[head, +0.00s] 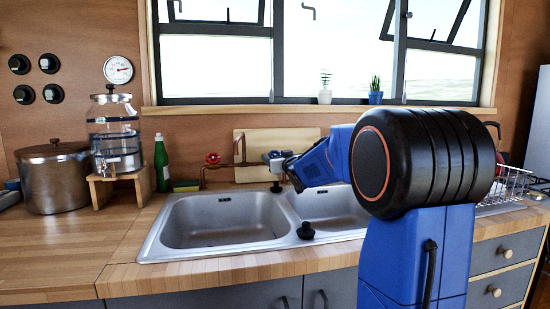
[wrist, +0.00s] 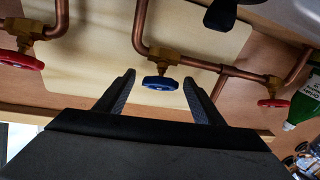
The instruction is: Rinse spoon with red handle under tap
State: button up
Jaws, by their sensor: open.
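The spoon with a red handle is not visible in either view. Copper tap pipes (wrist: 190,62) run along the wall, with a blue valve knob (wrist: 160,83) at their middle. My gripper (wrist: 160,85) is open and empty; in the wrist view the blue knob shows between its two fingers, and I cannot tell whether they touch it. In the head view my gripper (head: 275,160) is above the back of the metal sink (head: 225,222), and my arm hides part of the pipes. One red valve knob (head: 213,158) shows left of my gripper.
A pale board (head: 252,140) leans behind the pipes. A green bottle (head: 162,163), glass dispenser (head: 115,135) and steel pot (head: 52,178) stand left. A dish rack (head: 508,186) stands right, partly behind my arm. The wooden counter (head: 75,255) front-left is clear.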

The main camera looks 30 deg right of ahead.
jog(key=shift+w+d, duration=0.1)
jog(key=shift+w, duration=0.55)
jog(key=shift+c, duration=0.6)
jog(key=c, duration=0.9)
jog(key=shift+n+y, duration=0.6)
jog(key=shift+n, duration=0.2)
jog(key=shift+d+n+g+y, duration=0.1)
jog(key=shift+n+g+y, duration=0.3)
jog(key=shift+n+y, duration=1.8)
jog(key=shift+n+g+y, duration=1.2)
jog(key=shift+n+y, duration=0.7)
jog(key=shift+n, duration=0.7)
